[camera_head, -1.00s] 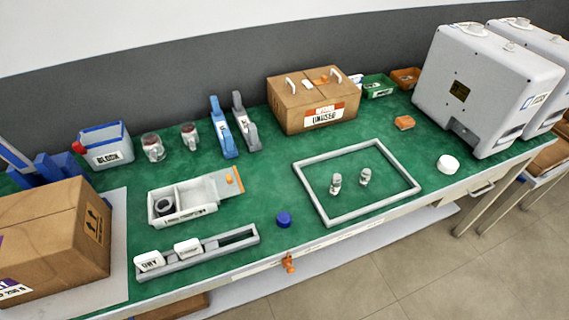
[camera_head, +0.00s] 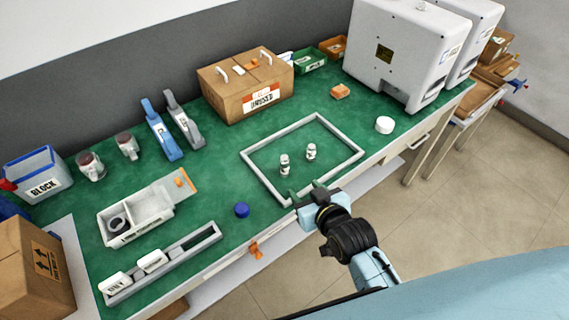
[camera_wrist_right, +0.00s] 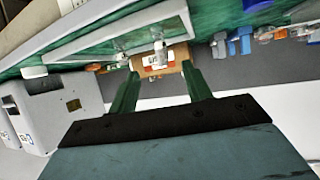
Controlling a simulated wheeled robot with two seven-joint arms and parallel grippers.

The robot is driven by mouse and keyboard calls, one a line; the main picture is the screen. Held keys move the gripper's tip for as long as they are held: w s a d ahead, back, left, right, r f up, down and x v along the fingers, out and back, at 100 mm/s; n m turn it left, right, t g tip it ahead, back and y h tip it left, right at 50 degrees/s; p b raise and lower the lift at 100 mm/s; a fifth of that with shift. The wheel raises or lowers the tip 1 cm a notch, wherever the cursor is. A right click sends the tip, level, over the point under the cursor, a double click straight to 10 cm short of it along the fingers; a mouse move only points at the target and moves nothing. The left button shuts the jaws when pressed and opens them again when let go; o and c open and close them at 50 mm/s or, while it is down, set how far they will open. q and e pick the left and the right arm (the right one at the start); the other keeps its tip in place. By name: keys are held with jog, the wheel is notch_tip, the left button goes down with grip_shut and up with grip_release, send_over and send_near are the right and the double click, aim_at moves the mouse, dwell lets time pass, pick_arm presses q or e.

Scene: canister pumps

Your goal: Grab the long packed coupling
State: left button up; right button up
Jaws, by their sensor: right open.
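Two small grey-white fittings stand upright inside the grey rectangular frame (camera_head: 331,122) on the green table. The left fitting (camera_head: 285,164) looks slightly taller than the right fitting (camera_head: 311,151); I cannot tell surely which is the long packed coupling. They also show in the right wrist view, one (camera_wrist_right: 160,50) between my finger lines and the other (camera_wrist_right: 122,58) to its left. My right gripper (camera_head: 305,192) is open and empty at the frame's near edge, short of both fittings. It shows in the wrist view too (camera_wrist_right: 160,72). My left gripper is not in view.
A brown box (camera_head: 248,87) labelled UNUSED stands behind the frame. A blue cap (camera_head: 242,210) lies left of it, a white round piece (camera_head: 384,125) right. A divided tray (camera_head: 133,220) and a slotted rail (camera_head: 185,258) lie at left. Large white machines (camera_head: 405,50) stand back right.

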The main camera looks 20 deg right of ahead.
aim_at(286, 162)
jog(key=shift+t, duration=0.3)
jog(key=w, duration=0.5)
jog(key=w+b, duration=0.1)
jog(key=w, duration=0.1)
jog(key=shift+w+a+f, duration=0.3)
jog(key=shift+a, duration=0.1)
jog(key=shift+b+x, duration=0.55)
jog(key=shift+x, duration=2.5)
jog(key=shift+c, duration=0.3)
grip_shut()
